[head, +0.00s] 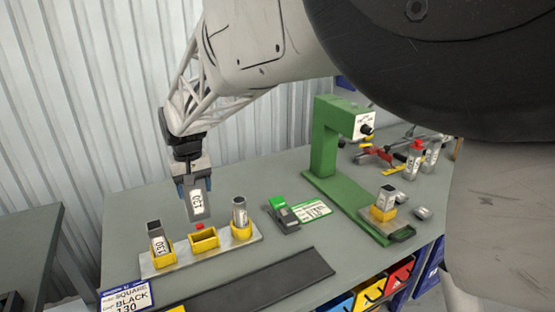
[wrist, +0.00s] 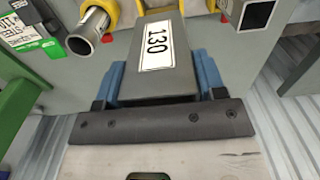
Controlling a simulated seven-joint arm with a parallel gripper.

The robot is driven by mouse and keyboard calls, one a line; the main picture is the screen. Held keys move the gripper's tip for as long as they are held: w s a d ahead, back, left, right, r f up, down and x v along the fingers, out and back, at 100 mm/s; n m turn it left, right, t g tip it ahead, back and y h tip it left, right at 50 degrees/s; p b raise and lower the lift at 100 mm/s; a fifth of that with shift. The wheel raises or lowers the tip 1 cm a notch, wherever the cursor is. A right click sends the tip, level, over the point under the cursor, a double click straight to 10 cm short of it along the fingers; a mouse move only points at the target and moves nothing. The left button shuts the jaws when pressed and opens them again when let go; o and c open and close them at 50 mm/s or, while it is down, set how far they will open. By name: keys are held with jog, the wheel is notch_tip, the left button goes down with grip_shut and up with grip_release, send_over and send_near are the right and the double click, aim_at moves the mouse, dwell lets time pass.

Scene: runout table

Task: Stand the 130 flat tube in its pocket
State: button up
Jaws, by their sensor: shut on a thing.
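My gripper (head: 194,184) is shut on the 130 flat tube (head: 197,205), a grey tube with a white 130 label. It is held over the rack, above the yellow middle pocket (head: 204,239), with a gap below it. In the wrist view the blue fingers of my gripper (wrist: 161,66) press the sides of the flat tube (wrist: 185,72), label facing the camera. The tube hides most of the middle pocket there. The middle pocket is wide, flat and looks empty in the head view.
A square tube (head: 157,236) stands in the rack's left pocket and a round tube (head: 239,213) in the right one. A dark strip (head: 265,284) lies in front. A green press (head: 325,150) stands right, with a labelled piece (head: 387,197) in a yellow holder at its base.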

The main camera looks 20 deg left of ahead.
aim_at(195, 196)
jog(key=shift+f, duration=0.1)
dwell(0.3)
jog(key=shift+f, duration=2.75)
jog(key=shift+f, duration=2.55)
dwell(0.5)
jog(key=o, duration=1.1)
jog(key=shift+r, duration=0.1)
jog(key=shift+r, duration=3.75)
